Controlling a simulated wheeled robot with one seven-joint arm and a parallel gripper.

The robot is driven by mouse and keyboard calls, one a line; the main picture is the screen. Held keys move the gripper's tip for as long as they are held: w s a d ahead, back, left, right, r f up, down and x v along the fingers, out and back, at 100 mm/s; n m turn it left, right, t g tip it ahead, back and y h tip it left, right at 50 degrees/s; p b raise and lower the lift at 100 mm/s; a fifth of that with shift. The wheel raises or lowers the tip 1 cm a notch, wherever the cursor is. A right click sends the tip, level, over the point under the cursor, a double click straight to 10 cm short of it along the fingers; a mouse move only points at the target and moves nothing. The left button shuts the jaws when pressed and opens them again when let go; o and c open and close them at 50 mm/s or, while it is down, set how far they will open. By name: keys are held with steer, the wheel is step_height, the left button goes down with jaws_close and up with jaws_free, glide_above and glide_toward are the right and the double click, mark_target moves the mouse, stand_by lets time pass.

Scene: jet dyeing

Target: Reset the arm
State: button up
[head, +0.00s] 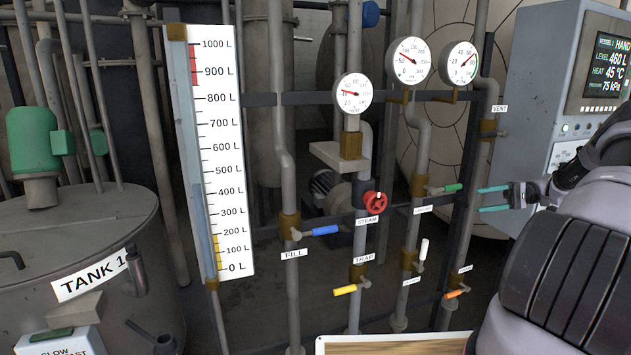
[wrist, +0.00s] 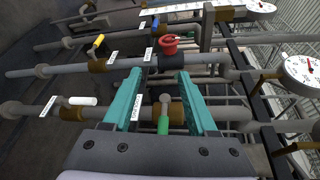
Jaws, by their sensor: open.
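My gripper (head: 481,200) is at the right of the head view, with its two teal fingers apart and pointing left. Nothing is held between them. The green valve handle (head: 452,188) is just left of the fingertips, with a visible gap in the head view. In the wrist view, my gripper (wrist: 158,75) is spread, and the green handle (wrist: 163,125) shows between the fingers, pointing toward the palm. Whether the fingers surround it in depth I cannot tell.
Around are a red steam wheel (head: 375,202) and blue (head: 325,230), yellow (head: 345,290), white (head: 424,249) and orange (head: 455,294) handles. Gauges (head: 411,61) are above. The control panel (head: 560,80) is at right, the tank (head: 80,260) at left.

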steer(key=s+a+r+g+h, duration=0.1)
steer(key=s+a+r+h, duration=0.35)
steer(key=a+r, duration=0.55)
steer(key=s+a+r+h, duration=0.4)
steer(key=a+r+h, duration=0.2)
steer(key=a+r, duration=0.45)
steer(key=s+a+r+m+t+h, duration=0.1)
steer(key=s+a+r+t+h, duration=0.1)
steer(key=s, duration=0.8)
steer(key=s+a+r+t+h, duration=0.2)
steer(key=s+a+r+t, duration=0.2)
steer(key=s, duration=0.7)
step_height(320, 180, up, 2)
steer(key=shift+s+a+r+m+t, duration=0.15)
steer(key=shift+a+m+t, duration=0.25)
steer(key=shift+t, duration=0.7)
